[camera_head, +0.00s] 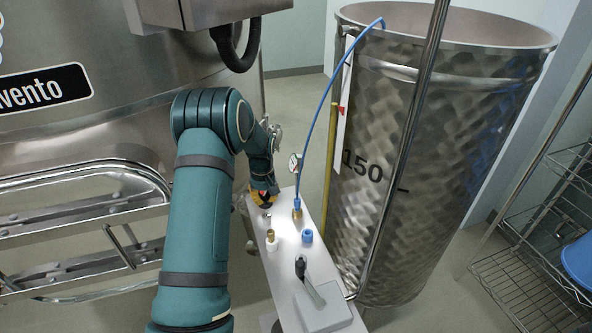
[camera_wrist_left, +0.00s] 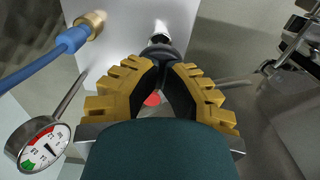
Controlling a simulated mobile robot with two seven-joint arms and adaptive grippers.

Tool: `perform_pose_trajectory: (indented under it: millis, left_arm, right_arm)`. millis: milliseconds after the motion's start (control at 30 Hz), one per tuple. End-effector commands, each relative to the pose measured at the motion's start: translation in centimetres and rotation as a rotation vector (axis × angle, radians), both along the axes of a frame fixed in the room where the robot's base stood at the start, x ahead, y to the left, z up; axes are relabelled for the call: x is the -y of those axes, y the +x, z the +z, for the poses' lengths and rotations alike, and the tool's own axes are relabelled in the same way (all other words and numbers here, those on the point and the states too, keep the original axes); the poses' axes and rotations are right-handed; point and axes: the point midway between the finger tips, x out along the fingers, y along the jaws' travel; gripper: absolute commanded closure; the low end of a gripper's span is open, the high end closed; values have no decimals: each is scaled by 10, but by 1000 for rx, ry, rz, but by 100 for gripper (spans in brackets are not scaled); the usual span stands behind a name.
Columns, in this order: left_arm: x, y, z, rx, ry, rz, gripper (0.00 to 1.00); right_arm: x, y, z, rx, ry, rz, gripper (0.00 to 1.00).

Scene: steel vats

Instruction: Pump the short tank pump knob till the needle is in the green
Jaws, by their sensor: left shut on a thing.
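The narrow steel panel (camera_head: 290,262) carries a small round pressure gauge (camera_head: 295,163), which also shows in the left wrist view (camera_wrist_left: 43,145). Its dial has a red arc and a green arc at lower left. The dark needle seems to point away from the green, but it is small. My left gripper (camera_head: 263,197) is at the panel's far left edge; its yellow fingers also show in the left wrist view (camera_wrist_left: 163,85). They are shut on the dark pump knob (camera_wrist_left: 161,50), which has a bright metal shaft (camera_wrist_left: 160,33) beyond it. My right gripper is not in view.
A blue hose (camera_head: 320,125) runs from a brass fitting up into the tall steel vat (camera_head: 420,170) at right. A blue cap (camera_head: 307,236) and a black lever (camera_head: 303,270) stand on the panel. A wire shelf (camera_head: 530,285) is at lower right.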

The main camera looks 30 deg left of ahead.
Motion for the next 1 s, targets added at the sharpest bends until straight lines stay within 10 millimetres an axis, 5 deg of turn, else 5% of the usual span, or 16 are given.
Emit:
perform_pose_trajectory:
  millis: [367,1000]
  left_arm:
    - [0,-1,-36,-5,-1,0,100]
    - [1,0,22,-2,-1,0,100]
  right_arm:
    - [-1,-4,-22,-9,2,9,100]
    - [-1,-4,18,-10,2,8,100]
